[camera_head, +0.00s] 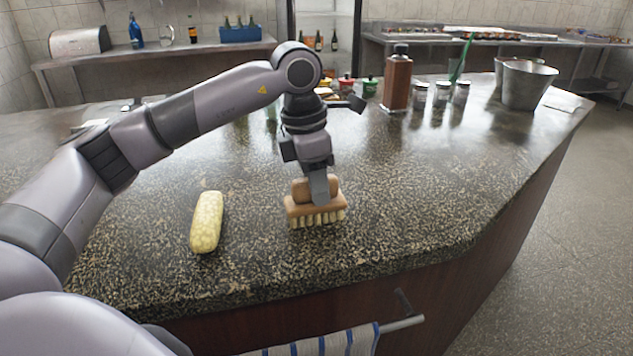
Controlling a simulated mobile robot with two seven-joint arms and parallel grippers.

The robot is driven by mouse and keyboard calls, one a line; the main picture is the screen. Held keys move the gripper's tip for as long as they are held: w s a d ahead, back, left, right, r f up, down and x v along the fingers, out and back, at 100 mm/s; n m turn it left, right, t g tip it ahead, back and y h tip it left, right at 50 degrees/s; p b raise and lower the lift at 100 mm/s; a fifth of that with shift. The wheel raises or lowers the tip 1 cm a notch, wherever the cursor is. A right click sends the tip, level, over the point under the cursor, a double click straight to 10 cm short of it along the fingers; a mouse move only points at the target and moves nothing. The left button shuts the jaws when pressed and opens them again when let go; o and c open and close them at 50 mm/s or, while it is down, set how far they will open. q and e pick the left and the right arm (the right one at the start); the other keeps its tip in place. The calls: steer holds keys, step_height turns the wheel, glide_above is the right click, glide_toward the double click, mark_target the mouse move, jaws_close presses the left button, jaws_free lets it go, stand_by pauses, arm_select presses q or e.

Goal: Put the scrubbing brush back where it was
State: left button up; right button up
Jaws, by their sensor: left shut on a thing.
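The scrubbing brush (299,213) has a wooden body and pale bristles that point down. It is at the middle of the dark speckled counter (400,210), near the front edge. My left gripper (319,188) reaches down from above and is shut on the brush's wooden grip. The bristles are at or just above the counter; I cannot tell whether they touch. My right gripper is not in view.
A yellow, corn-like object (207,222) lies left of the brush. A brown bottle (397,80), small jars (441,94) and a metal bucket (527,84) stand at the back right. A striped towel (335,343) hangs on the front rail. Counter right of the brush is clear.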

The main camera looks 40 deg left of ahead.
arm_select(q)
steer(key=o, duration=1)
steer(key=shift+f, duration=0.1)
steer(key=shift+r, duration=0.2)
steer(key=r, duration=0.7)
steer(key=s+a+r, duration=0.1)
steer(key=r, duration=0.2)
steer(key=shift+r+p, duration=0.2)
steer(key=shift+p, duration=0.2)
steer(key=shift+s+r, duration=0.15)
steer(key=shift+r, duration=0.55)
